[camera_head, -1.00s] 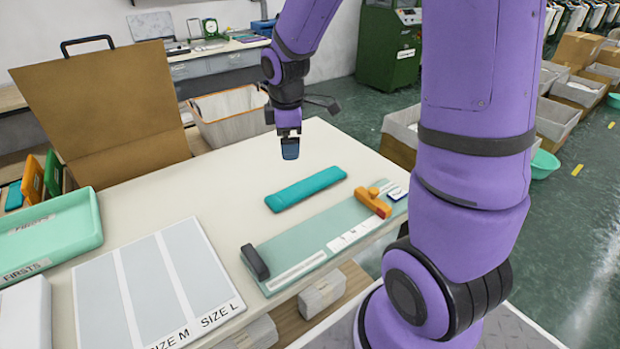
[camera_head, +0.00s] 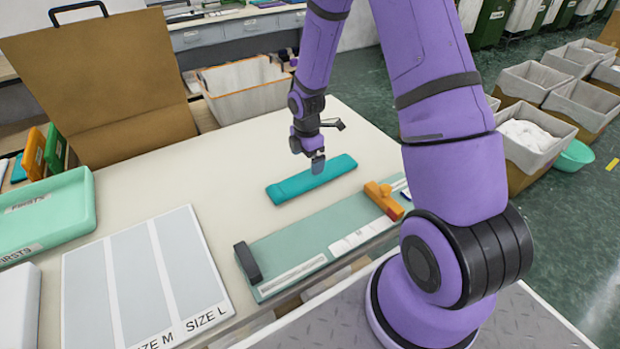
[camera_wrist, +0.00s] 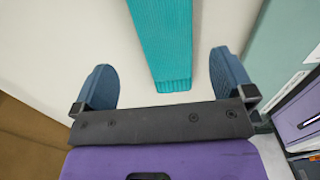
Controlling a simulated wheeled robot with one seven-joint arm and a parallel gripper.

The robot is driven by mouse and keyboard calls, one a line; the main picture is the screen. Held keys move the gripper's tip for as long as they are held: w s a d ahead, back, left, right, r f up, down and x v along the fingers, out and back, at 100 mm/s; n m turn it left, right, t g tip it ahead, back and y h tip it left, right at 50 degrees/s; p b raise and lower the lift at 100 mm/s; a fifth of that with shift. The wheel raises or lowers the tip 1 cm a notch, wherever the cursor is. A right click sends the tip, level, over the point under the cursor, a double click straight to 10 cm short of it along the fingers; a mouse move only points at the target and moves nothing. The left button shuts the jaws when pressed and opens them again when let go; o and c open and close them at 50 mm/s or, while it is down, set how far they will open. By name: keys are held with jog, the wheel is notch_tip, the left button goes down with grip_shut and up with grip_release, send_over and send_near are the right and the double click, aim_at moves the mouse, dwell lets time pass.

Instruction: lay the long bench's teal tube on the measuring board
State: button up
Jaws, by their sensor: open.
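The teal tube (camera_head: 312,180) lies flat on the long cream bench (camera_head: 165,180), just behind the measuring board. It also shows in the wrist view (camera_wrist: 167,40), its ribbed end lying between the two fingers, nearer the right one. The measuring board (camera_head: 318,243) is pale green, with a dark block at its left end and an orange slider (camera_head: 384,200) toward its right end. Nothing lies on its middle. My gripper (camera_head: 318,163) hangs over the tube in the head view. In the wrist view my gripper (camera_wrist: 165,88) is open and empty, its blue fingers wide apart.
A grey size board (camera_head: 145,275) lies at the bench's front left, with a mint tray (camera_head: 45,215) beyond it. A brown upright panel (camera_head: 100,90) stands at the back left. A lined crate (camera_head: 245,95) stands behind the bench. Bench left of the tube is clear.

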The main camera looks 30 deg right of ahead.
aim_at(309, 176)
jog(key=f, duration=0.5)
jog(key=shift+s+d, duration=0.2)
jog(key=shift+s, duration=0.1)
jog(key=shift+f, duration=0.85)
jog(key=c, duration=0.9)
